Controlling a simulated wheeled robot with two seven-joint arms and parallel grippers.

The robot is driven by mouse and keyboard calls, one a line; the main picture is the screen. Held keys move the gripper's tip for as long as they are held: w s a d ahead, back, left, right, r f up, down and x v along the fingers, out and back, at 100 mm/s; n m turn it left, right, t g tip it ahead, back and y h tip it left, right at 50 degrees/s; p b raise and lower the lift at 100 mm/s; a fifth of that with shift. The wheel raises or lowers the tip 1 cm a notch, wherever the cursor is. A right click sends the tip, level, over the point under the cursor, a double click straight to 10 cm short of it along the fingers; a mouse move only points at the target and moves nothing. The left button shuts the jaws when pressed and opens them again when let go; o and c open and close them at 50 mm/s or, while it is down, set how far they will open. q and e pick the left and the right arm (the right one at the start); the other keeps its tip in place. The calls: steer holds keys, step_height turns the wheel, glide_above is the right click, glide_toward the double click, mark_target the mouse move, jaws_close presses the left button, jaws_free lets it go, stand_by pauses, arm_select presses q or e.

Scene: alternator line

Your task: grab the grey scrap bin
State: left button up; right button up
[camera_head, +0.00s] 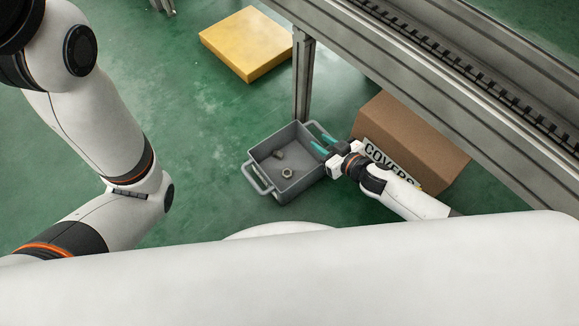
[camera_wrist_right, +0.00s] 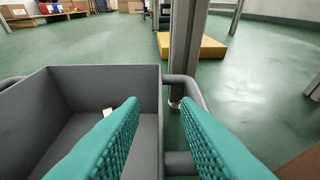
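The grey scrap bin (camera_head: 305,182) stands on the green floor, upright and open at the top, with a loop handle on its left side (camera_head: 256,180) and one on its right. A few small metal parts lie inside. My right gripper (camera_head: 324,143) is at the bin's right side, its two teal fingers apart. In the right wrist view the fingers (camera_wrist_right: 160,106) are open, one over the bin's inside and one over the right handle (camera_wrist_right: 195,92). The bin's right wall lies between them, and I see no grip on it. My left arm shows, but its gripper is out of view.
A brown cardboard box (camera_head: 410,128) labelled COVERS stands right of the bin, close to my right wrist. A metal post (camera_head: 302,80) rises behind the bin, supporting a conveyor frame (camera_head: 440,75). A yellow block (camera_head: 247,42) lies farther back. Floor left of the bin is clear.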

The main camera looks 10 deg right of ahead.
steer(key=shift+x, duration=1.1)
jaws_close()
stand_by(0.6)
